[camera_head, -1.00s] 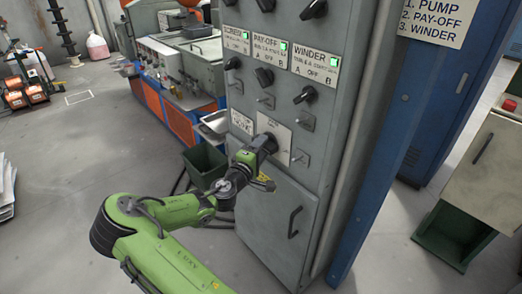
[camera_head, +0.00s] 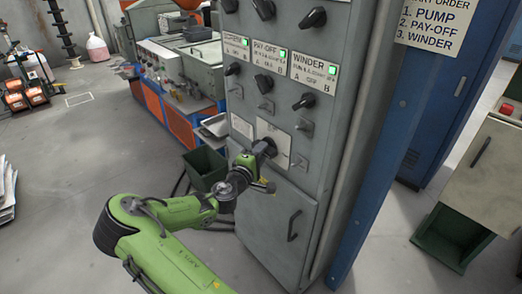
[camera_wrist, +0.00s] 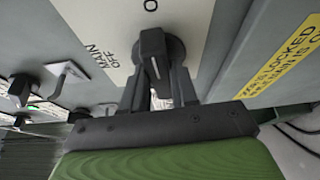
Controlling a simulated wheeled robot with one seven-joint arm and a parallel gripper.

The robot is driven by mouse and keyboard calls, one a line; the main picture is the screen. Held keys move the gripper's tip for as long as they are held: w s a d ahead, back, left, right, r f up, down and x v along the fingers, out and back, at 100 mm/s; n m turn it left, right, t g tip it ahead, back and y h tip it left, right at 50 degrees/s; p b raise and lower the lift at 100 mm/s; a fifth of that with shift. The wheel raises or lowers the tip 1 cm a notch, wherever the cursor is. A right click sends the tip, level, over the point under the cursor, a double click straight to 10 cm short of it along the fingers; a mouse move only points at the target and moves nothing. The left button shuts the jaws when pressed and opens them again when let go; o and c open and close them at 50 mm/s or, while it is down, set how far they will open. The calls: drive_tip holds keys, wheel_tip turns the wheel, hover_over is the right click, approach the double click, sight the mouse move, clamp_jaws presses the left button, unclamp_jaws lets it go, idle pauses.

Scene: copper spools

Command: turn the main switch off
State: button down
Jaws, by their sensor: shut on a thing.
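The main switch is a dark knob (camera_wrist: 153,55) on a white plate (camera_head: 280,133) low on the grey control cabinet (camera_head: 290,195). In the wrist view the plate (camera_wrist: 112,30) reads "MAIN" and "OFF", with an "O" above the knob. My gripper (camera_wrist: 158,92) is shut on the knob, one finger on each side. A pale line shows on the knob. The head view also shows my gripper (camera_head: 264,150) at the plate, hiding most of the switch.
Smaller knobs and toggles sit above under green-lit labels, including a winder knob (camera_head: 303,101). A yellow label (camera_wrist: 285,58) lies beside the plate. A cabinet door handle (camera_head: 293,223) is below. A dark green bin (camera_head: 205,168) stands left of the cabinet.

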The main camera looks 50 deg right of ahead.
drive_tip(key=shift+w+r+n+g+y+p, duration=0.15)
drive_tip(key=shift+n+g+y+p, duration=0.7)
drive_tip(key=shift+n+p, duration=2.05)
drive_tip(key=shift+w+r+n+g+y+p, duration=0.2)
drive_tip(key=shift+n+g+y+p, duration=0.7)
drive_tip(key=shift+p, duration=3.45)
drive_tip(key=shift+w+r+n+g+y+p, duration=0.15)
drive_tip(key=shift+n+g+y+p, duration=0.65)
drive_tip(key=shift+n+p, duration=2.3)
drive_tip(key=shift+f+m+g+h+p, duration=0.1)
drive_tip(key=shift+m+g+h+p, duration=0.15)
drive_tip(key=shift+m+g+p, duration=0.25)
drive_tip(key=c, duration=1)
unclamp_jaws()
drive_tip(key=shift+o, duration=0.2)
drive_tip(key=v, duration=1.5)
drive_tip(key=shift+a, duration=0.35)
